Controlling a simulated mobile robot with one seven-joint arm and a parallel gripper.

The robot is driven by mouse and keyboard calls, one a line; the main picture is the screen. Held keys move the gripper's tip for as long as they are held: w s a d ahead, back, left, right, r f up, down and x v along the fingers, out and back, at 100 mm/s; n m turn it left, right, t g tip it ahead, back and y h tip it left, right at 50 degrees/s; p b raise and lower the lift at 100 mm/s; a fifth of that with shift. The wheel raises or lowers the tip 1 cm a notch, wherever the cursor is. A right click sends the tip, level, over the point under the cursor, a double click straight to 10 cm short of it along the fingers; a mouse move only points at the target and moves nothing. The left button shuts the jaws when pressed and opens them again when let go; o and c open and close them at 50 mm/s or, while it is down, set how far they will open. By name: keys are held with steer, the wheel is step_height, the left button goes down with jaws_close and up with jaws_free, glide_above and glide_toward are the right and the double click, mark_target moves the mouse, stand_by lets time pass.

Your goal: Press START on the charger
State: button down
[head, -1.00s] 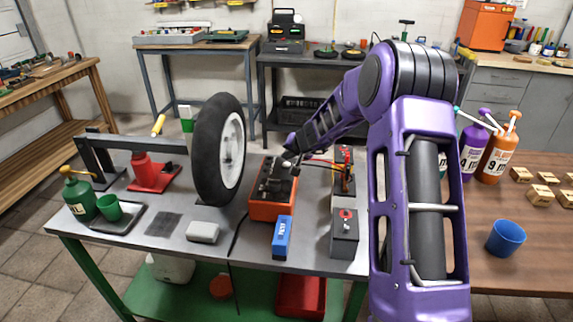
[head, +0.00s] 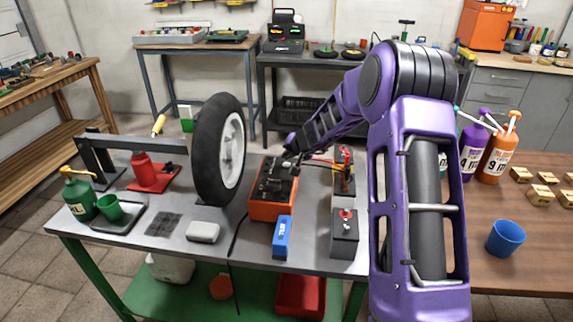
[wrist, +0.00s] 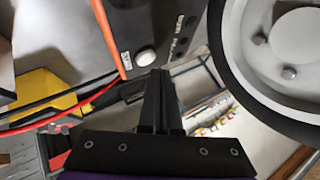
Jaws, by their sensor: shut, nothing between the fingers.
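The charger (head: 270,208) is an orange box with a dark top, standing on the middle of the metal workbench. In the wrist view its dark panel (wrist: 150,18) with orange edging fills the top middle. My gripper (wrist: 158,75) is shut and empty. Its tips lie just below and slightly right of the button in the picture; I cannot tell whether they touch it. In the head view the gripper is dark against the charger's top and hard to make out.
A wheel with a black tire (head: 212,150) stands upright left of the charger, close to my gripper. A blue box (head: 282,238) lies in front. Dark batteries (head: 344,232) stand to the right, with red cables nearby. A grey block (head: 203,232) lies front left.

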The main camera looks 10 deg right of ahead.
mark_target(287, 166)
steer(key=shift+f, duration=0.15)
steer(key=shift+f, duration=0.3)
steer(key=shift+f, duration=0.45)
stand_by(0.7)
steer(key=shift+r+p, duration=0.6)
steer(key=shift+r, duration=0.25)
steer(key=shift+r, duration=0.1)
steer(key=shift+r+p, duration=1.95)
steer(key=shift+r, duration=0.45)
steer(key=shift+r, duration=0.1)
